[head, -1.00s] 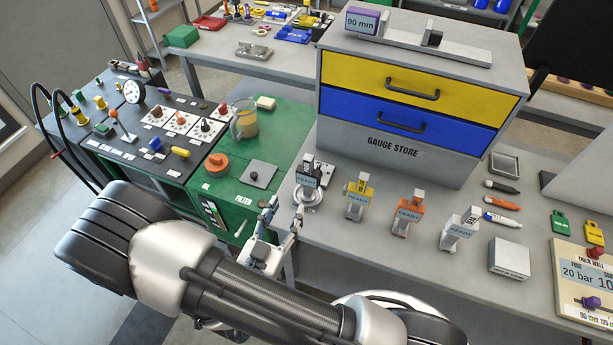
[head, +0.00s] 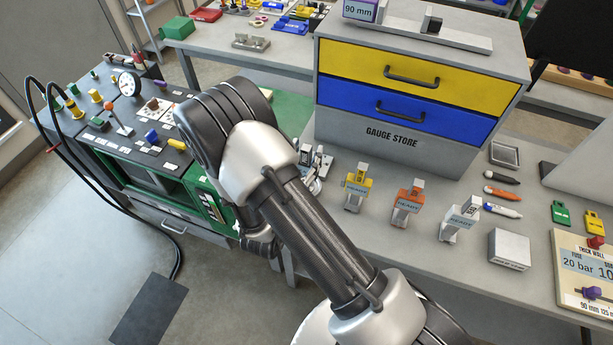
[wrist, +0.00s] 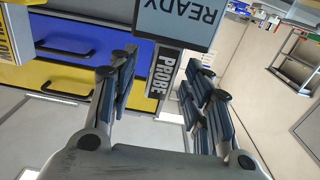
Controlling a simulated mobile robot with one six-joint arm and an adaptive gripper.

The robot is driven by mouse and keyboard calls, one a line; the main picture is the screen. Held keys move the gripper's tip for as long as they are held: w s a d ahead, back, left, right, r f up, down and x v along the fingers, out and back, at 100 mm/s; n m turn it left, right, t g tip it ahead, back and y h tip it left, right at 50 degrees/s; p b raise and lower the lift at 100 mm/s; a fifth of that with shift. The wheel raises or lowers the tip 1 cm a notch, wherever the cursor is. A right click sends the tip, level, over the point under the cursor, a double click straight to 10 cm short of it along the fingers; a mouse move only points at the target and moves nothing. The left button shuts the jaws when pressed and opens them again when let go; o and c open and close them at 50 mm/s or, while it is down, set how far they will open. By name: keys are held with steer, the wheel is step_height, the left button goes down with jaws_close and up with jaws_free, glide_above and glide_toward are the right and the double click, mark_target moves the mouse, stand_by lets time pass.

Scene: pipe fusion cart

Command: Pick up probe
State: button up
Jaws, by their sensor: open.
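The probe (wrist: 163,73) shows in the wrist view as a dark upright part with a white PROBE label, below a grey-blue READY plate (wrist: 178,16). The picture there is upside down. My gripper (wrist: 161,88) is open, with one finger to each side of the labelled part in that view. I cannot tell whether either finger touches it. In the head view the probe's stand (head: 306,154) is at the left end of the grey bench, partly covered by my arm. My gripper is largely hidden behind my arm there.
Yellow (head: 357,187), orange (head: 407,202) and white (head: 459,220) READY-labelled stands stand in a row to the right. The gauge store cabinet (head: 390,140) rises behind them. The green cart (head: 205,200) is at the left, partly behind my arm.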

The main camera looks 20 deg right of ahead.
steer(key=shift+w+d, duration=0.4)
steer(key=shift+w, duration=0.15)
steer(key=shift+c, duration=0.4)
jaws_close()
